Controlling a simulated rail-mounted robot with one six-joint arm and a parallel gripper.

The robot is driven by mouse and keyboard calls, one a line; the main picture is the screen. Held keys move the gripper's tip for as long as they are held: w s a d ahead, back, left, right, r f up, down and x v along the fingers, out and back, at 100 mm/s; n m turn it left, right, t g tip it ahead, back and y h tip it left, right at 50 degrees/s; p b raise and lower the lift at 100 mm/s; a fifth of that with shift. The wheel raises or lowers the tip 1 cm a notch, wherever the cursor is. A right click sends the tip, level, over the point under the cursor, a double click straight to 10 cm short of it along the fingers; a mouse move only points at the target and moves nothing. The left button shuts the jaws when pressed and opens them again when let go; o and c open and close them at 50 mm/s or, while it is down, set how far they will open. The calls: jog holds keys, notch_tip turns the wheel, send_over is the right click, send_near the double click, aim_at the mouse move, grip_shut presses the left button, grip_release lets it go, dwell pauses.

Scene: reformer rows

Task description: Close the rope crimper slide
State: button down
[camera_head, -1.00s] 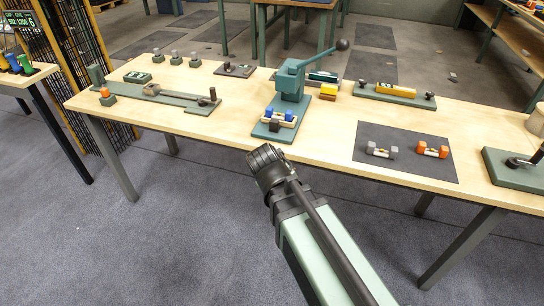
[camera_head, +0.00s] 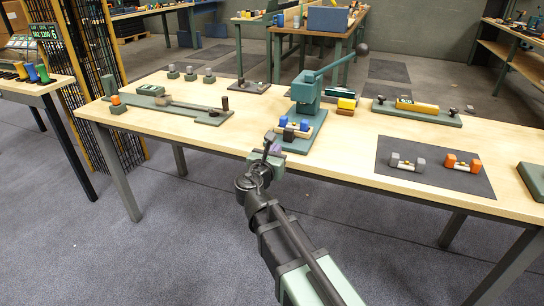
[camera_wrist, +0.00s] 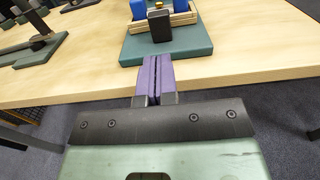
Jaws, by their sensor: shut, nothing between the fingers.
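The rope crimper (camera_head: 304,92) is a green press with a long lever ending in a dark ball, standing on the bench. On its green base plate (camera_head: 300,144), in front of the press body, a pale slide carries two blue blocks and a dark upright block (camera_head: 289,134). The wrist view shows this dark block (camera_wrist: 160,26) straight ahead, with the pale slide (camera_wrist: 184,20) behind it. My gripper (camera_head: 275,148) is shut and empty, its purple fingers (camera_wrist: 155,72) pointing at the block from the bench's front edge. A gap shows between fingertips and block.
A dark mat (camera_head: 435,168) with grey and orange fittings lies to the right. A long green fixture (camera_head: 172,105) lies to the left. A green base with a yellow block (camera_head: 417,106) stands behind right. Bare wood lies left of the crimper.

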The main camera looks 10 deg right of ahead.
aim_at(288, 133)
jog(key=x, duration=0.8)
jog(key=shift+w+d, duration=0.1)
jog(key=shift+w, duration=0.15)
jog(key=x, duration=0.3)
jog(key=shift+w+d, duration=0.15)
jog(key=shift+w, duration=0.2)
jog(key=shift+s, duration=0.15)
